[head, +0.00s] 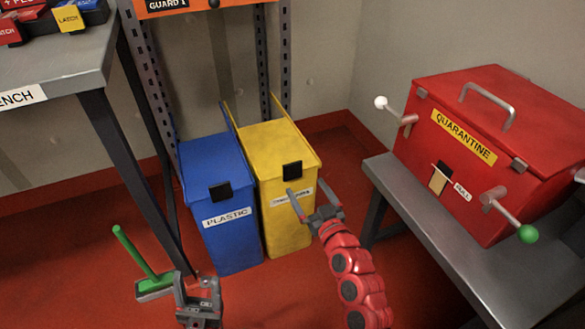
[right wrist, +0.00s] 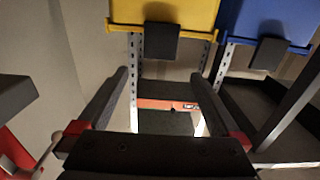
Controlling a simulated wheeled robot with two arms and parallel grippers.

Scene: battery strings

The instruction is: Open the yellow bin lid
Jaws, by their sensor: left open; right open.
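The yellow bin (head: 283,235) stands beside the blue bin (head: 227,245) under the rack in the head view. Its lid (head: 265,145) lies closed on top, with a black tab (head: 292,171) at the front edge. In the right wrist view the yellow lid (right wrist: 180,12) and its black tab (right wrist: 162,44) appear at the top, beyond my fingertips. My right gripper (head: 307,187) is open and empty, in front of the yellow bin near the tab; its spread fingers (right wrist: 160,73) point toward the bin. My left gripper (head: 197,285) is open, low at the bottom left.
A green-handled tool (head: 135,252) shows beside my left gripper. The bench (head: 55,60) and its leg stand left. A red quarantine box (head: 480,120) with projecting handles sits on a grey table (head: 400,190) at the right. Red floor lies open before the bins.

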